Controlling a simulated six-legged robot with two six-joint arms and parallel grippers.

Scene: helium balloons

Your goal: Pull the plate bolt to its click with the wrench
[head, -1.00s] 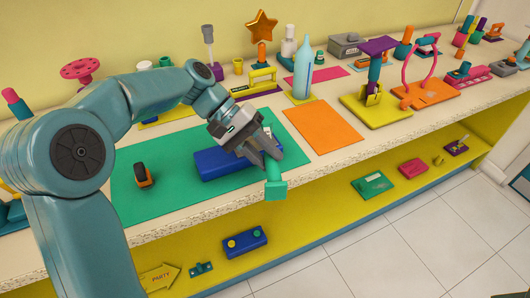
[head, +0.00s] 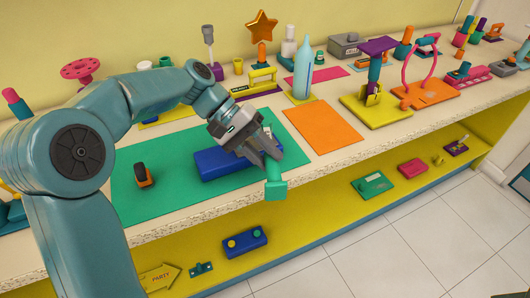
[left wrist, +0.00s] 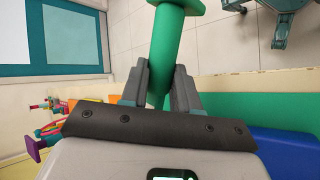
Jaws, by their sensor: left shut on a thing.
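My left gripper (head: 272,152) is shut on a green tool (head: 275,188), which I take for the wrench. In the head view its wide flat end hangs down past the fingers at the front edge of the green mat. The left wrist view shows the green shaft (left wrist: 167,45) between the two fingers (left wrist: 160,88), with a wider flange at its far end. A blue block (head: 212,163), possibly the bolt's plate, lies on the mat just left of the gripper. It also shows in the left wrist view (left wrist: 285,150). The gripper hides its right part, and I cannot make out a bolt.
An orange mat (head: 325,125) lies bare to the right. The lower shelf holds a blue box (head: 245,240).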

